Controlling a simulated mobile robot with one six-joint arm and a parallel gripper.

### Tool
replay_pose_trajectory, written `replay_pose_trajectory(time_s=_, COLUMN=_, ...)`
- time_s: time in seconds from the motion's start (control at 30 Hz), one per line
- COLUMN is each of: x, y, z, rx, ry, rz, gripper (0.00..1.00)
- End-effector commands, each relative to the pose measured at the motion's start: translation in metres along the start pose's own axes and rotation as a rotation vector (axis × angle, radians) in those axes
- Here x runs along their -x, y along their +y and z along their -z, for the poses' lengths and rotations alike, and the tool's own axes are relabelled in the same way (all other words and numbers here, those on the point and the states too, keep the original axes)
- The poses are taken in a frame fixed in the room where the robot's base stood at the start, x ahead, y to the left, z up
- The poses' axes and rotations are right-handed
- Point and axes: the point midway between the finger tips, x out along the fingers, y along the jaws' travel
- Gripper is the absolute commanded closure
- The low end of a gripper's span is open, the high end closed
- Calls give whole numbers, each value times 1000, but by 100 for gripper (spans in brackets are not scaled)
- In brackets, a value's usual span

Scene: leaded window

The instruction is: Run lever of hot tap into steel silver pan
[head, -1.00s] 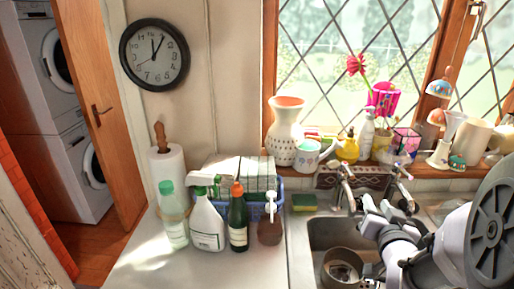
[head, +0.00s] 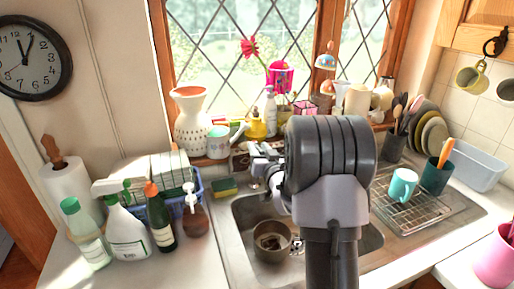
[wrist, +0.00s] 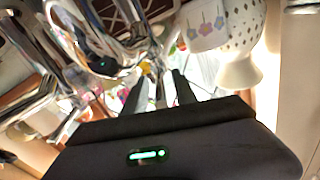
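The steel pan (head: 272,243) sits in the left part of the sink, with some dark contents at its bottom. The chrome tap (wrist: 105,50) fills the upper left of the wrist view, close to my gripper; I cannot tell which lever is the hot one. In the head view the tap is mostly hidden behind my arm. My gripper (wrist: 159,92) has its two dark fingers apart, with nothing clearly held between them. In the head view my gripper (head: 264,158) is at the back of the sink, near the tap; contact is unclear.
A sponge (head: 224,187) and a soap dispenser (head: 195,212) stand left of the tap. A white vase (head: 191,125) and other ornaments line the sill behind. A draining rack (head: 411,213) with a teal mug (head: 402,185) is at right.

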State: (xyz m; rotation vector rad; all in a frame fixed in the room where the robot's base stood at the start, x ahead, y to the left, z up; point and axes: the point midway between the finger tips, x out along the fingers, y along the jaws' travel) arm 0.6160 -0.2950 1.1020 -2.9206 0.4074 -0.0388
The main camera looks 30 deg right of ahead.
Motion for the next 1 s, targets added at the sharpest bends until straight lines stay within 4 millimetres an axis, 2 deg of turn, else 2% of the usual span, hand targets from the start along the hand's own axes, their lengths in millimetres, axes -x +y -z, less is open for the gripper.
replay_pose_trajectory(time_s=0.17, x=-15, y=0, z=0, rx=0, ry=1, rz=0, gripper=66)
replay_pose_trajectory(time_s=0.43, x=-17, y=0, z=0, rx=-1, ry=0, rz=0, gripper=66)
replay_pose_trajectory(time_s=0.47, x=-17, y=0, z=0, rx=0, ry=0, rz=0, gripper=68)
replay_pose_trajectory(time_s=0.6, x=-17, y=0, z=0, rx=0, ry=0, rz=0, gripper=96)
replay_pose_trajectory(time_s=0.63, x=-17, y=0, z=0, rx=0, ry=0, rz=0, gripper=100)
replay_pose_trajectory(time_s=1.0, x=-16, y=-1, z=0, rx=0, ry=0, rz=1, gripper=100)
